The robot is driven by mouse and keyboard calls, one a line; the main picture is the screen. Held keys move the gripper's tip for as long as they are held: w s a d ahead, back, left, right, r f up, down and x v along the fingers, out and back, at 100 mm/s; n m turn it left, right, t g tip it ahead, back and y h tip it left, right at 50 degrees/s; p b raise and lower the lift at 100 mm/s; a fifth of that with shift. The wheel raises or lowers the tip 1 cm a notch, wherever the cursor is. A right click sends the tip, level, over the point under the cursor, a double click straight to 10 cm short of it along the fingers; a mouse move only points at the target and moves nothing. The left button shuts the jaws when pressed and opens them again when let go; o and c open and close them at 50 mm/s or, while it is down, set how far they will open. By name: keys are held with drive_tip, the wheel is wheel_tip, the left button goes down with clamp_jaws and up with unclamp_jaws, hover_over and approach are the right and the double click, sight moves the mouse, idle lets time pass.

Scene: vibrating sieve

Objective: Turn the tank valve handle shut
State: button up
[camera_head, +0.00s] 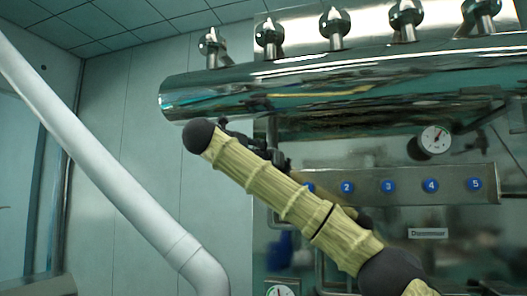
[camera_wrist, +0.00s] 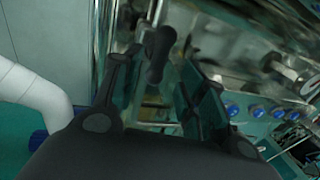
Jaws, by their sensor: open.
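A dark, knobbed valve handle (camera_wrist: 158,50) shows in the wrist view, just beyond and between the fingertips of my gripper (camera_wrist: 160,68). My gripper is open, with one finger on each side of the handle's line. I cannot tell whether either finger touches it. In the head view my gripper (camera_head: 245,143) is a small dark shape under the left part of the shiny metal tank (camera_head: 300,92), mostly hidden behind my tan-sleeved arm. The valve handle cannot be made out in the head view.
Several knobbed metal fittings (camera_head: 335,22) stand on top of the tank. A panel of numbered blue buttons (camera_head: 388,186) and a round gauge (camera_head: 435,139) are at right. A thick white pipe (camera_head: 110,185) slants down at left. The space between pipe and tank looks clear.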

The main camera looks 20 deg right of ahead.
drive_tip(key=p+x, duration=0.3)
drive_tip(key=x, duration=0.4)
drive_tip(key=shift+p, duration=0.4)
drive_tip(key=shift+w+d, duration=0.4)
drive_tip(key=shift+d, duration=0.1)
drive_tip(key=shift+f, duration=0.1)
clamp_jaws()
